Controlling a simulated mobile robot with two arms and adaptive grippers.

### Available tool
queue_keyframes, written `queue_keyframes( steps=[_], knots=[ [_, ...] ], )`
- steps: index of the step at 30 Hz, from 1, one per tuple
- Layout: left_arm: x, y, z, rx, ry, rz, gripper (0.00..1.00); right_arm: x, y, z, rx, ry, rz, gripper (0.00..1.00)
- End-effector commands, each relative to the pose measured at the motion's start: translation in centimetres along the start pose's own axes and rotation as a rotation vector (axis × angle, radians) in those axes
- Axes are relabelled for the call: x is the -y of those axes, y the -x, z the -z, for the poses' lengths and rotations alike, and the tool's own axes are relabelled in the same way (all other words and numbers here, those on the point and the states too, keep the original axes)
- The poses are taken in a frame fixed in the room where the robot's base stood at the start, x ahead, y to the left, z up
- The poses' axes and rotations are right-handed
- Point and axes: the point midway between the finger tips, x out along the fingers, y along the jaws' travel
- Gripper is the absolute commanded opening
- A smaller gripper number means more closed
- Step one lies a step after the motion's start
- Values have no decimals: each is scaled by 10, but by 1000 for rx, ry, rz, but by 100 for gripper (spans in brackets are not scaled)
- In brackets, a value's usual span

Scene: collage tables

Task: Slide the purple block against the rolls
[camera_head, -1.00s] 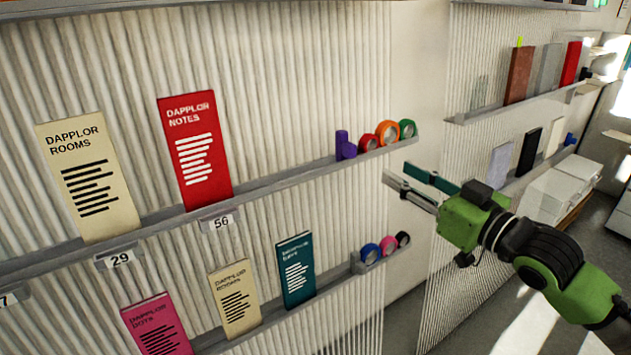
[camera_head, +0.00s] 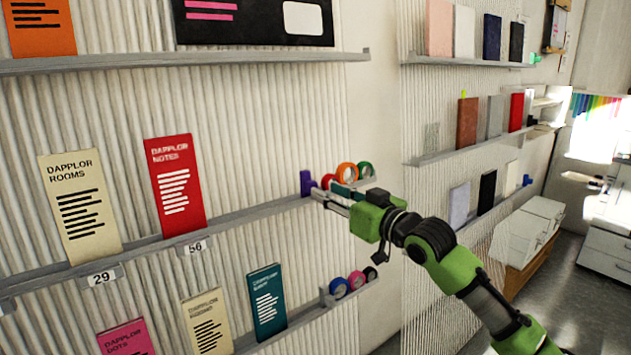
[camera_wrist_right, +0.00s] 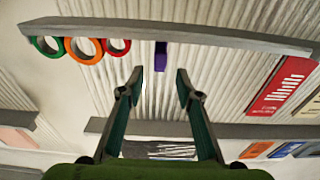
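The purple block (camera_head: 306,183) stands on the upper ledge (camera_head: 235,217), left of the rolls. It also shows in the right wrist view (camera_wrist_right: 161,55), with a gap between it and the nearest roll. The rolls are a red ring (camera_head: 327,181), an orange ring (camera_head: 347,171) and a green ring (camera_head: 365,168). My right gripper (camera_wrist_right: 160,74) is open and empty, with the block straight ahead between the lines of its fingers. In the head view the gripper (camera_head: 324,193) partly covers the ledge and the rolls. My left gripper is not in view.
A red "Dapplor Notes" booklet (camera_head: 176,188) and a cream booklet (camera_head: 80,208) stand farther left on the same ledge. A lower ledge holds small rolls (camera_head: 340,288) and a teal booklet (camera_head: 267,302). Another ledge with a black panel (camera_head: 255,20) runs above.

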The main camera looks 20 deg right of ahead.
Motion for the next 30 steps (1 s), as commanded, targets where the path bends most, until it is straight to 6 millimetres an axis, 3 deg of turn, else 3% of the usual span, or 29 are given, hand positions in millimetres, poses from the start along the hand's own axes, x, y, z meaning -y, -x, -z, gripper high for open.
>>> queue_keyframes(
  steps=[7, 13, 22, 26, 30],
  knots=[
    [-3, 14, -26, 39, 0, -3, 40, 0, -38, 2, -1, -2, 0, 32],
    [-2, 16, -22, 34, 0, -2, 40, 0, -50, 1, -1, -1, 1, 32],
    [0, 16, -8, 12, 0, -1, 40, 0, -52, 0, -1, 0, 1, 32],
    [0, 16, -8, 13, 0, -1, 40, 0, -52, 0, -1, 0, 0, 1],
    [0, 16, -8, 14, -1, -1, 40, 0, -52, 0, -1, 0, 0, 0]
  ],
)
